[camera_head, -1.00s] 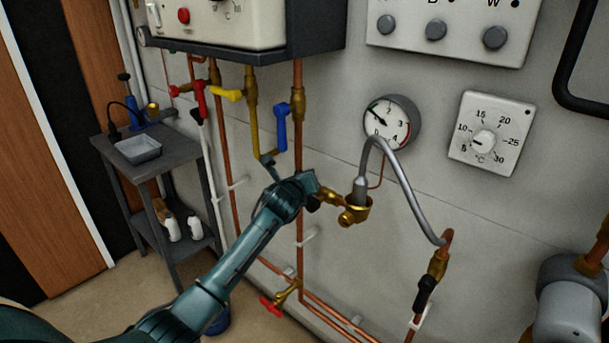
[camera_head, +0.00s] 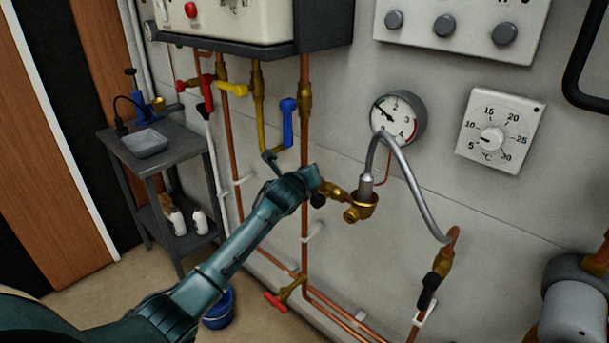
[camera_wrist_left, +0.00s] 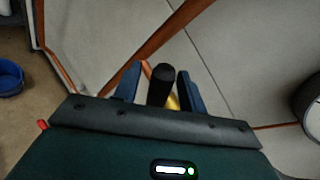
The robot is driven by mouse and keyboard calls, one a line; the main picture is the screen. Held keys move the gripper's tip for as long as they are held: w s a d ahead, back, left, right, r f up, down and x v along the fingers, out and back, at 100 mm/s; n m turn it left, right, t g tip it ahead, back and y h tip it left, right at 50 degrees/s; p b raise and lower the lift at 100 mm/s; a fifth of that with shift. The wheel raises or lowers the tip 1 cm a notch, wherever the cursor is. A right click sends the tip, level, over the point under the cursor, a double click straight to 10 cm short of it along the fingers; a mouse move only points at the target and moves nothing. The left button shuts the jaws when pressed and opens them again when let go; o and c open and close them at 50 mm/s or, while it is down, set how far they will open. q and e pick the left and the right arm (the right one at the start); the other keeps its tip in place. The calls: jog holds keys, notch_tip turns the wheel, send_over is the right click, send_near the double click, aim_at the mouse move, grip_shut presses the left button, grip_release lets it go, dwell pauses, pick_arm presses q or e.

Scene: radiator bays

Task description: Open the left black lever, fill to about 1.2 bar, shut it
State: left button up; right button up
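The left black lever (camera_head: 318,199) sits at the left end of the brass valve (camera_head: 340,192), mostly hidden by my left gripper (camera_head: 314,190) in the head view. In the left wrist view the lever (camera_wrist_left: 161,84) stands between the two blue fingers (camera_wrist_left: 158,88), with a narrow gap on each side. The fingers are open around it. The pressure gauge (camera_head: 398,118) is on the wall above; its needle points to the upper left, too small to read exactly. A grey braided hose (camera_head: 419,190) runs to a right valve with a second black lever (camera_head: 428,290). My right gripper is out of view.
A blue lever (camera_head: 288,120), a yellow one (camera_head: 235,89) and a red one (camera_head: 207,92) are on pipes under the boiler (camera_head: 250,30). A red-handled tap (camera_head: 276,302) is low down. A grey trolley (camera_head: 150,160) and blue bucket (camera_head: 220,309) stand left.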

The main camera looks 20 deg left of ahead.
pick_arm(q)
jog(key=shift+s, duration=0.1)
jog(key=v, duration=1.3)
jog(key=shift+b, duration=0.4)
jog(key=shift+c, duration=0.2)
